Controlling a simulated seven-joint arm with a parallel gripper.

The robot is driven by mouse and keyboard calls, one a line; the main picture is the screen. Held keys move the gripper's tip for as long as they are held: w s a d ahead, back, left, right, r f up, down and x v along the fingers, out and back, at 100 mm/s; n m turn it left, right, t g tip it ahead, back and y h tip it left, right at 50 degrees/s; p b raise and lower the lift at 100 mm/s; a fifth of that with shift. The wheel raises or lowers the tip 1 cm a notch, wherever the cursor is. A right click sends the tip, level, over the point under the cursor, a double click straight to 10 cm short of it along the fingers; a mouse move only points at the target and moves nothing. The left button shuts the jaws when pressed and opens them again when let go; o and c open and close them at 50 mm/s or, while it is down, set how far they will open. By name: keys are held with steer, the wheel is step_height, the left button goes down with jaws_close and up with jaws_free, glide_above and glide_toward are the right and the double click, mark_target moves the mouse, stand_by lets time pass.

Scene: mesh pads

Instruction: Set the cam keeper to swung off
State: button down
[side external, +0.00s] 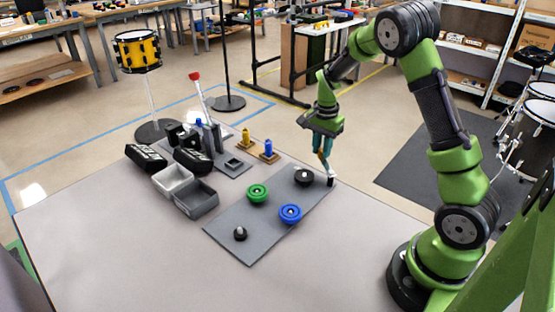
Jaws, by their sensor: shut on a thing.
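My gripper (328,168) points down at the far right corner of the grey plate (250,237), its teal fingers close together. It is shut on a small dark and pale upright piece (331,181) at that corner, which I take to be the cam keeper. The fingers partly hide it, and its exact angle is too small to tell. A black round disc (304,177) sits on the plate just left of the fingers. A green wheel (257,193), a blue wheel (290,213) and a small black knob (240,233) are also on the plate.
Left of the plate are a light grey bin (172,179), a dark grey bin (195,197) and black blocks (147,157). A red-topped lever (195,77) rises behind them. The table's front is clear.

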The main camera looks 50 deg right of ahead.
steer(key=shift+r, duration=0.1)
stand_by(0.3)
steer(key=c, duration=0.9)
jaws_free()
steer(key=shift+c, duration=0.2)
step_height(320, 180, up, 17)
